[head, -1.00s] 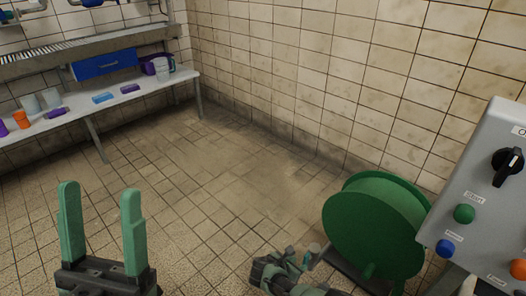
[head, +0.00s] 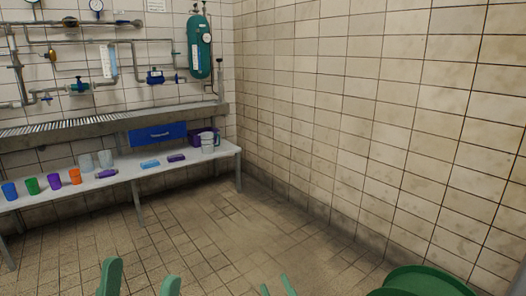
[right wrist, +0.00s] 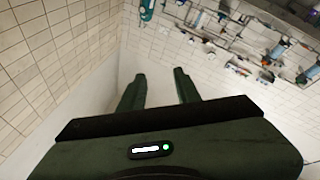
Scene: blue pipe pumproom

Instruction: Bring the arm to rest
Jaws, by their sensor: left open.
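My left gripper (head: 140,281) shows at the bottom left of the head view as two green fingertips standing apart, with nothing between them. My right gripper (head: 277,286) shows at the bottom middle as two thin green fingertips, mostly cut off by the picture's edge. In the right wrist view, the dark green fingers of my right gripper (right wrist: 158,88) are apart and empty, with pale wall behind them. Both grippers are in front of the tiled floor in the head view and appear to touch nothing. The rest of both arms is outside the head view.
A white bench (head: 125,172) along the back wall holds several cups, a jug and small blocks. Pipes and a green cylinder (head: 200,45) hang above it. A green reel (head: 425,280) stands at the bottom right. The tiled floor (head: 200,240) between is clear.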

